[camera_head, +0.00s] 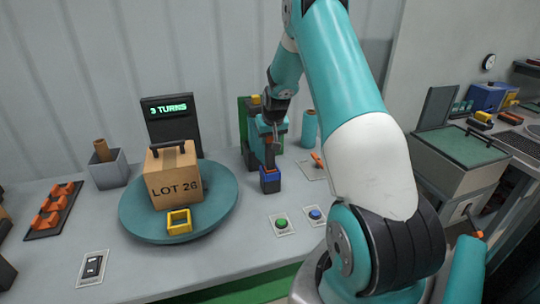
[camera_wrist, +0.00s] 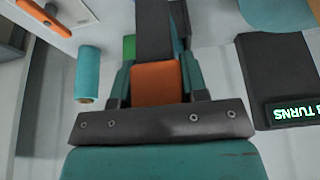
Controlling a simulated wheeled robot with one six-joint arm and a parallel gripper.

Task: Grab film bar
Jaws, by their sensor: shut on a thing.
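My gripper (camera_head: 264,143) is in front of the green panel (camera_head: 243,115), right of the turntable. In the wrist view, my gripper's fingers (camera_wrist: 157,88) are closed on the two sides of an orange block (camera_wrist: 157,80). A dark bar (camera_wrist: 154,28) runs on from this block, away from the wrist; I take the two together as the film bar. In the head view my gripper hides most of it. A blue and dark block (camera_head: 270,180) shows just below my gripper; I cannot tell whether it belongs to the bar.
A teal turntable (camera_head: 135,212) holds a LOT 26 carton (camera_head: 174,178) and a yellow square frame (camera_head: 179,221). A "3 TURNS" display (camera_head: 168,108) stands behind. A teal roll (camera_head: 309,128) stands to the right. Green (camera_head: 281,223) and blue (camera_head: 315,214) buttons lie in front.

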